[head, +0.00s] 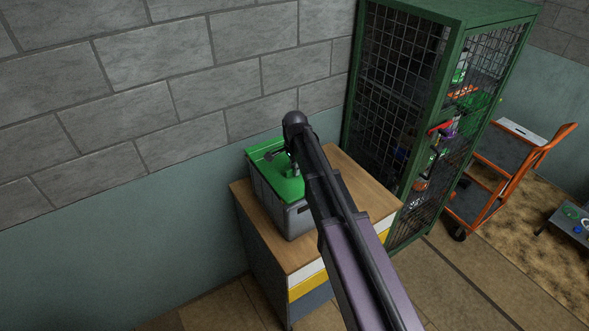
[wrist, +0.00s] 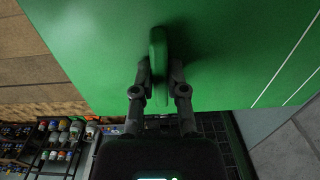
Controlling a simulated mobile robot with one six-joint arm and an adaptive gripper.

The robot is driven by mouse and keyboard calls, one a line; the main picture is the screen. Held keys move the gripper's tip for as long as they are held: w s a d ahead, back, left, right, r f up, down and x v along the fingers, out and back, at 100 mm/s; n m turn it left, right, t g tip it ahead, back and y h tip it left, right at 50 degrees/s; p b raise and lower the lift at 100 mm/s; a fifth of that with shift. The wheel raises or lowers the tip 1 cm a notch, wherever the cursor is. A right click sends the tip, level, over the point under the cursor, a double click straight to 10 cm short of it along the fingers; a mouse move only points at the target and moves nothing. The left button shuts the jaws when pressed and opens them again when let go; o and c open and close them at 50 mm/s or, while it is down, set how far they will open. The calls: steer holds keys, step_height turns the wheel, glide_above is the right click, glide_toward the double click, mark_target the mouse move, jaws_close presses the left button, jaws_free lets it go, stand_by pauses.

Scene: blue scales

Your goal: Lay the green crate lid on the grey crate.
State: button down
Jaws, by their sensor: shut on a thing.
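The green crate lid (head: 287,188) is a flat panel over the top of the grey crate (head: 298,219). The crate stands on a wood-topped cabinet. The lid covers most of the crate's opening in the head view; I cannot tell whether it rests on the rim all round or is slightly above it. My gripper (head: 292,164) is at the lid's middle, partly hidden by my arm. In the wrist view my gripper (wrist: 160,78) is shut on the lid's upright green handle (wrist: 158,52), with the lid's flat face (wrist: 235,50) filling the upper picture.
The cabinet's wooden top (head: 358,184) has bare room right of the crate. A green mesh cage (head: 399,100) with stocked shelves stands close on the right. An orange trolley (head: 500,165) is farther right. A block wall (head: 150,90) runs behind the cabinet.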

steer(key=shift+a+f, duration=0.1)
steer(key=shift+f, duration=0.05)
stand_by(0.3)
steer(key=c, duration=0.6)
jaws_free()
steer(key=shift+r+p, duration=3.85)
steer(key=shift+r, duration=0.15)
steer(key=shift+s, duration=0.1)
